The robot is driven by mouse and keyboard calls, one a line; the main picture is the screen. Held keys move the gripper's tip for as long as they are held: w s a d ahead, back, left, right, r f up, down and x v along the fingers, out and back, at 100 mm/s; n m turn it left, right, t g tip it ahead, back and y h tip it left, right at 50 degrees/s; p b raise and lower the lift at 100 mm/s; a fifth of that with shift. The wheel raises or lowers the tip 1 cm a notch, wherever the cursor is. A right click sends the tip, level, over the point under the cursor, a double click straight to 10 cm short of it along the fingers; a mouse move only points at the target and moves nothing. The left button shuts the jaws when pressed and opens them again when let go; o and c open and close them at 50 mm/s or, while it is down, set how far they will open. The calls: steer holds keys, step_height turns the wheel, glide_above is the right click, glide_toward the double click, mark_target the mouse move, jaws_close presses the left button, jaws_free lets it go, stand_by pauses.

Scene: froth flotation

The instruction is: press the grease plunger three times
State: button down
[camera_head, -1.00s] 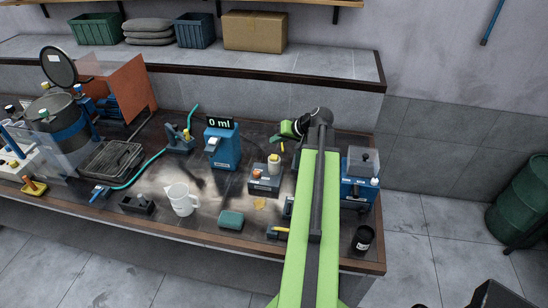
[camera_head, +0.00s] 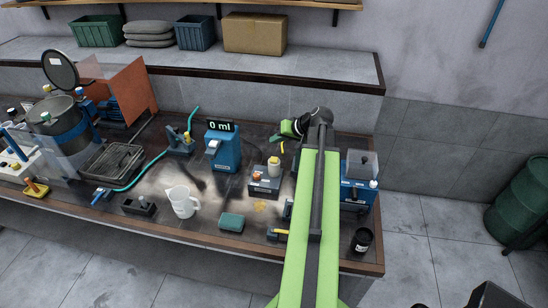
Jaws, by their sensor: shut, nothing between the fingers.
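I cannot tell for sure which thing is the grease plunger. A blue unit (camera_head: 357,193) with a grey hopper on top and a small white knob (camera_head: 374,184) stands at the bench's right end, partly hidden behind my green arm. A dark grey box (camera_head: 264,186) with a cream-capped bottle (camera_head: 274,167) and a brown-red piece on top stands left of the arm. My gripper (camera_head: 284,128), green and black, is shut and empty. It shows above and behind the grey box, pointing left, apart from both. A small yellow piece shows just below it.
A blue dispenser (camera_head: 222,150) reading 0 ml stands left of the gripper. A white jug (camera_head: 181,201), a green sponge (camera_head: 231,222) and a black jar (camera_head: 362,240) stand near the front. A raised ledge (camera_head: 300,68) runs behind the bench.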

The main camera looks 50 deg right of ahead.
mark_target(276, 160)
step_height(276, 160, down, 7)
steer(key=b, duration=0.8)
steer(key=shift+r, duration=0.2)
stand_by(1.9)
steer(key=shift+f+b, duration=0.4)
steer(key=shift+f+b, duration=0.55)
stand_by(0.5)
steer(key=shift+r, duration=0.1)
steer(key=shift+r+p, duration=0.85)
steer(key=shift+p, duration=0.1)
